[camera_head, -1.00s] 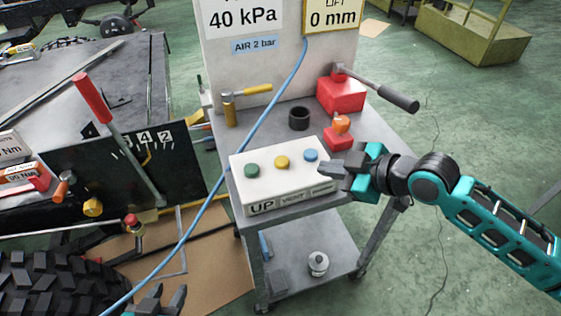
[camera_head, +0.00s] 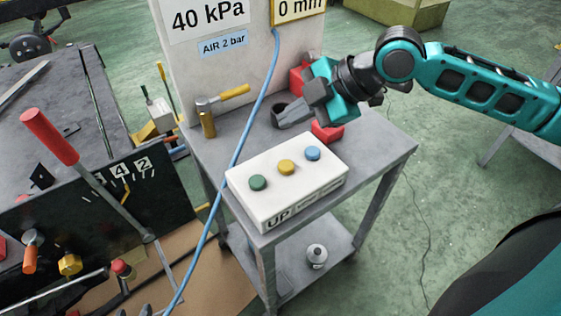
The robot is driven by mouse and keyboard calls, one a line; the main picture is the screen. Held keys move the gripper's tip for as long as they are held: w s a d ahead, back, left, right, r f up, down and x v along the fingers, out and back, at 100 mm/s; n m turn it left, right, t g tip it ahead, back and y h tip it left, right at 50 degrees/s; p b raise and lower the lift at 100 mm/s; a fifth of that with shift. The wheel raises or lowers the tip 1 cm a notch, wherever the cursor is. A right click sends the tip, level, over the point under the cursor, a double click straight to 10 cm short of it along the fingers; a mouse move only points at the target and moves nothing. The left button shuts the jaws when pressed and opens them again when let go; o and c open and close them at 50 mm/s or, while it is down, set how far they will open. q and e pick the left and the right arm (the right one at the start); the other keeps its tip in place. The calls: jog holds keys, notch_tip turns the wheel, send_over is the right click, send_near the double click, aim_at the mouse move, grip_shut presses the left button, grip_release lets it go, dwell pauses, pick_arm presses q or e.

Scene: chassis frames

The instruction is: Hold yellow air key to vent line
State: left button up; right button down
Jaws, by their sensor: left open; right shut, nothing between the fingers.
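The yellow key (camera_head: 286,167) is the middle button on a white control box (camera_head: 262,190), between a green button (camera_head: 258,182) and a blue button (camera_head: 313,153). The box sits on a grey cart (camera_head: 385,152), its front marked UP at the left. My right gripper (camera_head: 281,121) is shut and empty, above the cart behind the box, apart from the yellow key. It partly hides a black ring and red items. Only the tips of my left gripper (camera_head: 152,311) show at the bottom edge, far from the box.
A blue hose (camera_head: 236,150) runs past the box's left end. A panel (camera_head: 185,65) behind reads 40 kPa, AIR 2 bar and 0 mm. A yellow-handled hammer (camera_head: 209,118) stands at the cart's back left. A red-handled lever (camera_head: 50,138) rises at the left.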

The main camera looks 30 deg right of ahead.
pick_arm(q)
jog(key=shift+s+d+f, duration=0.1)
jog(key=shift+s+d, duration=0.05)
pick_arm(e)
jog(key=b, duration=0.5)
send_over(291, 166)
notch_tip(291, 166, down, 5)
jog(key=shift+r, duration=0.1)
notch_tip(291, 166, down, 2)
jog(key=shift+f+b, duration=0.25)
jog(key=shift+b, duration=1)
jog(key=shift+f, duration=0.6)
pick_arm(q)
jog(key=shift+h, duration=0.3)
jog(key=f, duration=0.1)
jog(key=w+d+f, duration=0.1)
jog(key=f, duration=0.1)
jog(key=d+f, duration=0.1)
jog(key=shift+w+f, duration=0.2)
jog(key=shift+w, duration=0.15)
pick_arm(e)
jog(key=shift+f, duration=0.15)
pick_arm(q)
jog(key=shift+s+a+f, duration=0.15)
jog(key=shift+s, duration=0.05)
jog(key=shift+w, duration=0.15)
